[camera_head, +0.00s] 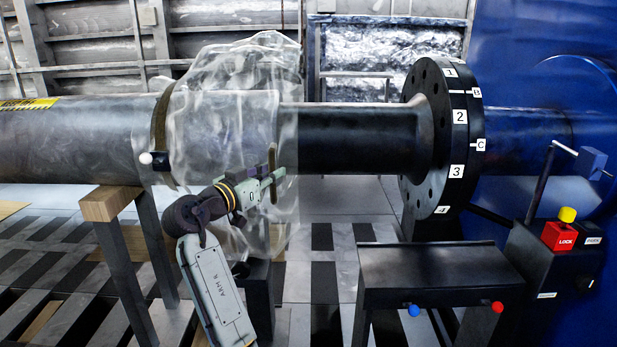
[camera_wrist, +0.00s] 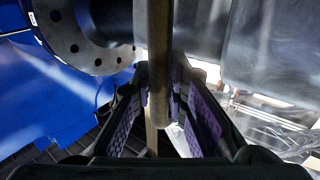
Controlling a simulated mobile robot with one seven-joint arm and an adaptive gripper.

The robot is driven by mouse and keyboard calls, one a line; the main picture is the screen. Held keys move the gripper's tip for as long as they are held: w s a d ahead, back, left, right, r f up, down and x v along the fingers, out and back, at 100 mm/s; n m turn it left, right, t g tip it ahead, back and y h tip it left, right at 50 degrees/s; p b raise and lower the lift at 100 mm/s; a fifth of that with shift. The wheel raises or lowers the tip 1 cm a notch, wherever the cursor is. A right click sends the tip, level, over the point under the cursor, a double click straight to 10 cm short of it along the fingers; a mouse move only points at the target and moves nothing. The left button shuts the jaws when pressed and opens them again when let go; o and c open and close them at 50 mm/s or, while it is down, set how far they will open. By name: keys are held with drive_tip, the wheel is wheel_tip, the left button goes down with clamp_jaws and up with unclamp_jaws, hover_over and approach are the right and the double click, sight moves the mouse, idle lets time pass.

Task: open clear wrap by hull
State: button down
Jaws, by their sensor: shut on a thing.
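The clear wrap (camera_head: 232,125) hangs loosely around the grey pipe, with its lower part draped below the pipe. A brown band (camera_head: 161,125) with a white knob (camera_head: 146,158) circles its left end. My gripper (camera_head: 272,182) is at the wrap's right edge, in front of the pipe, shut on an upright brown bar (camera_head: 272,160). In the wrist view the bar (camera_wrist: 159,55) runs between the purple-padded fingers of my gripper (camera_wrist: 160,92). I cannot tell exactly how the bar joins the wrap.
A black flange (camera_head: 425,140) with numbered labels stands right of the wrap, against the blue hull (camera_head: 540,45). A dark stand (camera_head: 425,268) with blue and red knobs is below it. A red lock box (camera_head: 559,236) is at right. A wooden-topped trestle (camera_head: 110,203) stands left.

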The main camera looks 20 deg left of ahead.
drive_tip(key=shift+s+a+f, duration=0.1)
drive_tip(key=shift+s+a, duration=0.15)
drive_tip(key=shift+a, duration=0.5)
drive_tip(key=shift+s+a+r, duration=0.1)
drive_tip(key=shift+s+a, duration=0.1)
drive_tip(key=shift+a, duration=0.55)
drive_tip(key=shift+s+a+f, duration=0.1)
drive_tip(key=shift+s+a, duration=0.15)
drive_tip(key=shift+a, duration=0.5)
drive_tip(key=c, duration=1.6)
unclamp_jaws()
drive_tip(key=shift+o, duration=0.2)
drive_tip(key=shift+s, duration=0.1)
drive_tip(key=v, duration=1.1)
drive_tip(key=shift+s, duration=0.4)
drive_tip(key=shift+a, duration=0.1)
